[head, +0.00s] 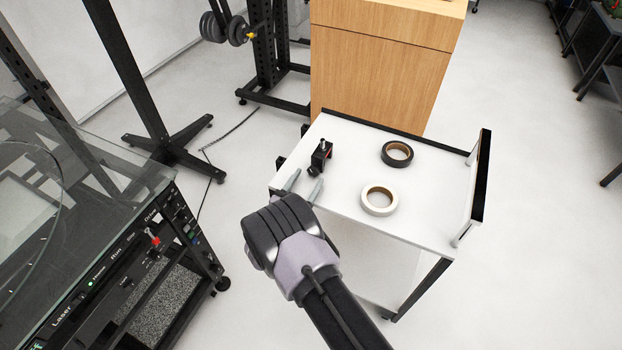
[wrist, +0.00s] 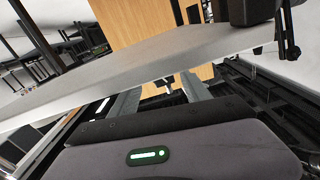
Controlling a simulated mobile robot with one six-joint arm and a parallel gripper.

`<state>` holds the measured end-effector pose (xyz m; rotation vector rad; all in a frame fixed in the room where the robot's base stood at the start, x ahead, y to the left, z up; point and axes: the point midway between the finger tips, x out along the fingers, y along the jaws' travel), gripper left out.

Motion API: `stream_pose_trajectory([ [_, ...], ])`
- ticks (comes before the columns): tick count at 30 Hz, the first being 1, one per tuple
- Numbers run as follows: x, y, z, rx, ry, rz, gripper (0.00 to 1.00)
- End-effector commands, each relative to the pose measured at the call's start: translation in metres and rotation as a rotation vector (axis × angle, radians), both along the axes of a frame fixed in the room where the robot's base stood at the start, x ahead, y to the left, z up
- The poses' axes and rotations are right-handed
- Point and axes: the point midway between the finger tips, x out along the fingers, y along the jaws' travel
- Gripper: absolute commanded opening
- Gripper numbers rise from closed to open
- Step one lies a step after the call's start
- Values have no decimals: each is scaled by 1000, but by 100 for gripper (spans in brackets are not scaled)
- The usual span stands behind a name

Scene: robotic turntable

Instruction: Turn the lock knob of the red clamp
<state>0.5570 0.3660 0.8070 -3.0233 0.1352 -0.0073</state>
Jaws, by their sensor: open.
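A small, mostly black clamp (head: 322,154) with a little red on its side stands near the left edge of the white cart top, with a dark knob at its lower left. My gripper (head: 304,184) is near the cart's left front corner, just in front of the clamp, with its two fingers apart. In the wrist view my gripper (wrist: 160,85) also shows its fingers spread, with nothing clearly held. A dark body at the top right of that view may be the clamp, but it is cut off by the frame. No contact with the clamp is visible.
The white cart top (head: 345,140) also carries a black tape roll (head: 397,153) and a white tape roll (head: 379,199). An upright panel (head: 481,175) bounds its right side. A wooden cabinet (head: 380,60) stands behind. A glass-topped laser machine (head: 130,250) stands left, with floor between.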

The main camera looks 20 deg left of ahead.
Motion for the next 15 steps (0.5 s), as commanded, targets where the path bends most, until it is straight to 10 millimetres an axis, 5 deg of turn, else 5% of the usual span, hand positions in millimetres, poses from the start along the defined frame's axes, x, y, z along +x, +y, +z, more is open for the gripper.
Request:
stream_pose_trajectory([
  [6,23,-2,0,0,-1,0,56],
  [15,25,-2,0,-1,0,0,54],
])
